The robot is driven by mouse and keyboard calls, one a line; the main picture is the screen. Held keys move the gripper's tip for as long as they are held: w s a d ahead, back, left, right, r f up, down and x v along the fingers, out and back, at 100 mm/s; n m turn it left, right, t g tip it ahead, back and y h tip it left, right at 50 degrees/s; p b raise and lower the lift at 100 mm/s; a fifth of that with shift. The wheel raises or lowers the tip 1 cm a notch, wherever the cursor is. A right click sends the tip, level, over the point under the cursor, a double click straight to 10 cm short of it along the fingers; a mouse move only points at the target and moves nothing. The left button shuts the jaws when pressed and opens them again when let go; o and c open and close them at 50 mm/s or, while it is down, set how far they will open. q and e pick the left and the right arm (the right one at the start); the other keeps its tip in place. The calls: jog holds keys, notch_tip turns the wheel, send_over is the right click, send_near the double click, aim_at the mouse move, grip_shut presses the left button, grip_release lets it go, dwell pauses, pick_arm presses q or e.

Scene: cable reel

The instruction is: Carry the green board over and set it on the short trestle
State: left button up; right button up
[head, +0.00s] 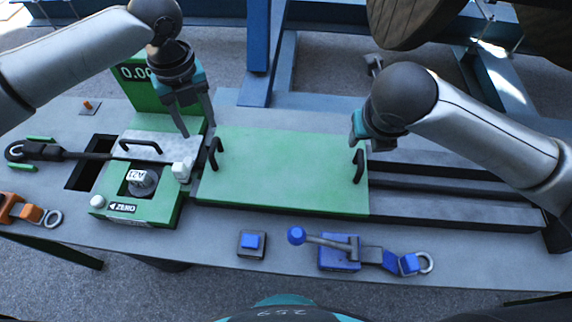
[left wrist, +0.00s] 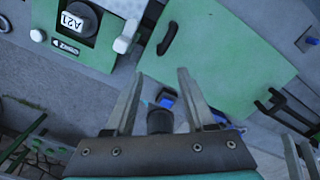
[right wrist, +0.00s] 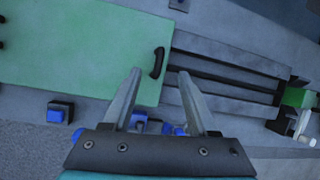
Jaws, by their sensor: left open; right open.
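The green board (head: 285,172) lies flat on the grey bench, with a black handle at each short end. Its left handle (head: 215,153) shows also in the left wrist view (left wrist: 167,38), and its right handle (head: 358,166) in the right wrist view (right wrist: 157,62). My left gripper (head: 198,130) is open and empty, above and to the left of the left handle. My right gripper (head: 357,140) is open and empty, above the right handle; its fingertips are mostly hidden in the head view. I cannot make out the short trestle for certain.
A blue lever clamp (head: 340,252) and a small blue-topped block (head: 251,243) lie in front. Dark rails (head: 450,188) run to the right. A large wooden reel (head: 405,20) hangs at top right.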

aim_at(209, 154)
pick_arm(q)
notch_tip(209, 154, down, 13)
jog(key=shift+r, duration=0.1)
pick_arm(e)
jog(key=x, duration=1.3)
pick_arm(q)
jog(key=shift+c, duration=0.3)
pick_arm(e)
jog(key=shift+c, duration=0.4)
pick_arm(q)
jog(key=shift+a, duration=0.1)
grip_shut()
pick_arm(e)
jog(key=shift+r, duration=0.1)
grip_shut()
jog(key=shift+d, duration=0.1)
